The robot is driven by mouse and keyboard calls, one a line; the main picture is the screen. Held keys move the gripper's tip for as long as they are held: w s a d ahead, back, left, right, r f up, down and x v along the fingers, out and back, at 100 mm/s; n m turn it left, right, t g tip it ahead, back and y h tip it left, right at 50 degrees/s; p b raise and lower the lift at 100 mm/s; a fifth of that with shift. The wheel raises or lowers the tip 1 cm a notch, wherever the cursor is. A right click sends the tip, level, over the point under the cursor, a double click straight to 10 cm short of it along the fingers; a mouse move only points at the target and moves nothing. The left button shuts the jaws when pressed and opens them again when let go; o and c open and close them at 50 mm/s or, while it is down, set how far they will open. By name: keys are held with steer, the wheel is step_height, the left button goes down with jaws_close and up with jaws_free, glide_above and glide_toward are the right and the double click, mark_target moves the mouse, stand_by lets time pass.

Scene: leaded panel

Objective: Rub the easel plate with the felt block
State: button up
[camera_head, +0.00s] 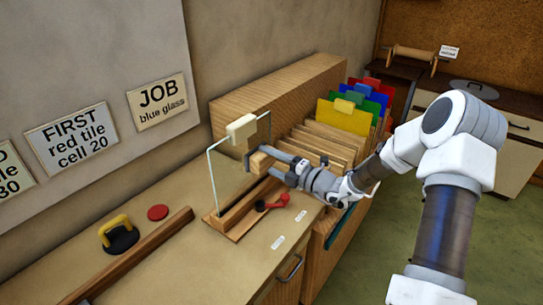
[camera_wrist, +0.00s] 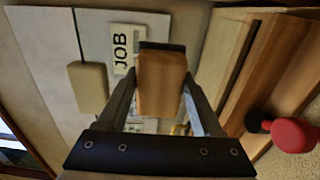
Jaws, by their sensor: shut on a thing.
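The easel plate (camera_head: 228,176) is a clear, pale-edged glass pane standing upright on a wooden easel base (camera_head: 238,218) in the head view. A cream block (camera_head: 241,129) sits at its top edge; it also shows in the wrist view (camera_wrist: 88,87). My gripper (camera_head: 270,161) is shut on the felt block (camera_head: 260,162), a small wooden block with a dark felt face. In the wrist view the felt block (camera_wrist: 162,85) sits between both fingers, its dark face away from me, towards the plate. I cannot tell whether the felt touches the glass.
A red-and-black tool (camera_head: 273,201) lies by the easel foot. A yellow-handled black holder (camera_head: 119,234), a red disc (camera_head: 158,212) and a wooden rail (camera_head: 130,258) are on the bench to the left. A wooden rack (camera_head: 315,145) with coloured sheets stands right, behind my arm.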

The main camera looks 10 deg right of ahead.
steer(key=shift+s+a+p, duration=1.6)
steer(key=shift+s+a, duration=1.75)
steer(key=shift+a, duration=0.05)
steer(key=shift+d, duration=0.1)
steer(key=p+v, duration=0.2)
steer(key=v, duration=0.4)
steer(key=shift+d+r, duration=0.1)
